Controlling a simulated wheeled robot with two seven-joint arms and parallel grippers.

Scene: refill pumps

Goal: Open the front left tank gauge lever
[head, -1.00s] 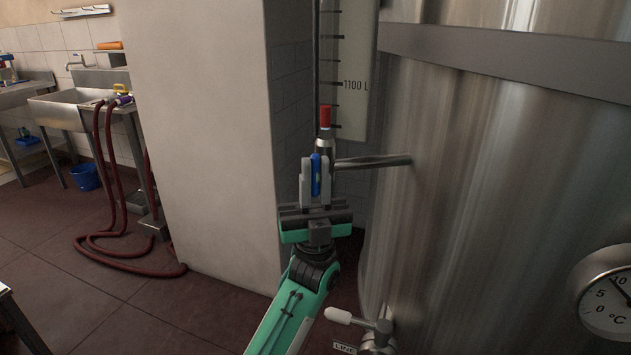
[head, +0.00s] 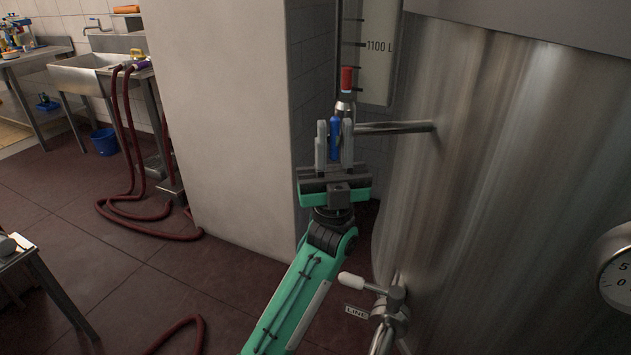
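The gauge lever is a small blue handle (head: 335,135), upright on a metal fitting with a red cap (head: 347,80) at the foot of the tank's sight gauge (head: 376,60). A metal pipe (head: 395,128) joins this fitting to the steel tank (head: 500,180). My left gripper (head: 334,135) points up at the fitting, with one grey finger on each side of the blue handle. Its fingers stand apart, with narrow gaps beside the handle. The lower end of the handle is hidden by the gripper. My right gripper is not in view.
A valve with a white handle (head: 358,283) and a LINE label sits low on the tank, right of my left arm. A pale pillar (head: 225,110) stands left of the gauge. A red hose (head: 150,225) lies on the floor near the sink (head: 95,75).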

